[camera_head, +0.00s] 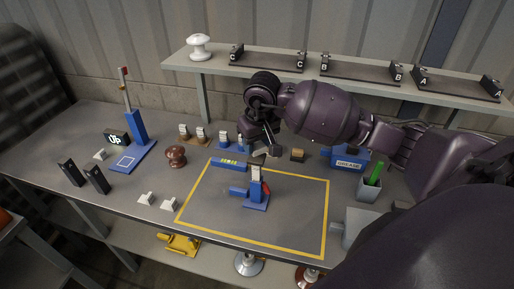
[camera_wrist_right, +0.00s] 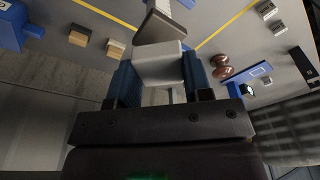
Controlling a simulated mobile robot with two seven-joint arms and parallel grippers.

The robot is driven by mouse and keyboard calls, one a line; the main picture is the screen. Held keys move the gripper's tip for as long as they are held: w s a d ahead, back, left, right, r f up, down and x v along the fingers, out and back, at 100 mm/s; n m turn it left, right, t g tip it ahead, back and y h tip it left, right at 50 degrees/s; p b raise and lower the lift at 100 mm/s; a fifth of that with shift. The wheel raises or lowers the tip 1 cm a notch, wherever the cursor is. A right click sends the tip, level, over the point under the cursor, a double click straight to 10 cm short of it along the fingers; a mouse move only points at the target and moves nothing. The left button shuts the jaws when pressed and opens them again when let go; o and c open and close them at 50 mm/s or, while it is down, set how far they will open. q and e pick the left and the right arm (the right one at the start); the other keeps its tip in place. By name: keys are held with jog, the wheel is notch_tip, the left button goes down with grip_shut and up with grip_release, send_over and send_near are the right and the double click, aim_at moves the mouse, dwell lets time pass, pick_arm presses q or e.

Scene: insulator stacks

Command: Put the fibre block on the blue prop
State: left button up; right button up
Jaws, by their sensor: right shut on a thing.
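My right gripper (camera_head: 262,148) reaches in from the right over the back of the yellow-outlined area. Its blue fingers (camera_wrist_right: 160,80) are shut on a pale grey-white block (camera_wrist_right: 160,60), which also shows in the head view (camera_head: 262,153). I cannot tell for sure that it is the fibre block. Below stands a blue prop-like stand (camera_head: 256,198) with a pale upright piece (camera_head: 256,174) and a red part at its side. The held block is apart from the stand in the head view. A tan block (camera_head: 297,155) lies on the table to the right. My left gripper is not in view.
A blue bar (camera_head: 230,164) lies at the outline's back edge. A brown knob (camera_head: 175,156) and small white pieces (camera_head: 145,198) are to the left. A blue grease box (camera_head: 348,158) and grey cup (camera_head: 369,190) are right. The outlined area's front is clear.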

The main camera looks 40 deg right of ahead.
notch_tip(320, 180, down, 2)
jog(key=shift+f, duration=0.15)
jog(key=shift+f, duration=0.1)
jog(key=o, duration=0.9)
